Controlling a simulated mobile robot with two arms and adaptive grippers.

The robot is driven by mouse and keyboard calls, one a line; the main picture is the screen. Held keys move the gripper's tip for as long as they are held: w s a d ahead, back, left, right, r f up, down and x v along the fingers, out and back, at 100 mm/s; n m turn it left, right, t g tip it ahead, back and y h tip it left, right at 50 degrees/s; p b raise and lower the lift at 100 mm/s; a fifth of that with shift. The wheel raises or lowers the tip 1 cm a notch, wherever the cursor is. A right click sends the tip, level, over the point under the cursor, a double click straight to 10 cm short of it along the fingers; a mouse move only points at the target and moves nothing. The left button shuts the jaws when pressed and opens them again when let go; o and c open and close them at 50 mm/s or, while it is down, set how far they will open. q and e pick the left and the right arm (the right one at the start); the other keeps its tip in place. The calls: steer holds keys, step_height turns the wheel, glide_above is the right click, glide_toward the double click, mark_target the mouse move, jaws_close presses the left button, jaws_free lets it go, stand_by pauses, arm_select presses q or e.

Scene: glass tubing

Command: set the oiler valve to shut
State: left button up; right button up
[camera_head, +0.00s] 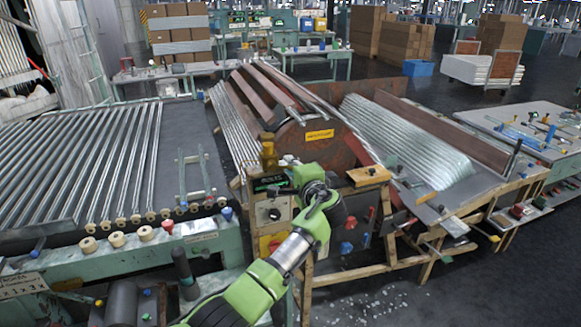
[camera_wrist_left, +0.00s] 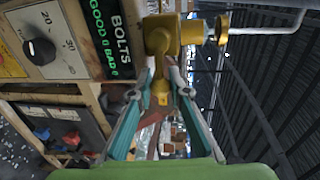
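The oiler valve is a brass fitting (camera_head: 268,154) on top of the control post at the left of the red machine. In the left wrist view its brass body (camera_wrist_left: 162,38) is close ahead, with a brass part pointing down between my fingertips. My left gripper (camera_head: 285,170) is right beside the valve in the head view. In the wrist view its two teal fingers (camera_wrist_left: 160,82) are apart, one on each side of that brass part. I cannot tell whether they touch it. The gripper partly hides the post. My right gripper is not in view.
A dial panel (camera_wrist_left: 47,42) and a green-lettered display (camera_wrist_left: 110,36) are close to the left finger. A wooden block (camera_head: 368,175) sits right of the gripper. Glass tubes (camera_head: 90,165) lie on the left conveyor.

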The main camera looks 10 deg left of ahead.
arm_select(q)
steer(key=o, duration=0.3)
steer(key=shift+f, duration=0.1)
steer(key=shift+o, duration=0.2)
steer(key=v, duration=1.2)
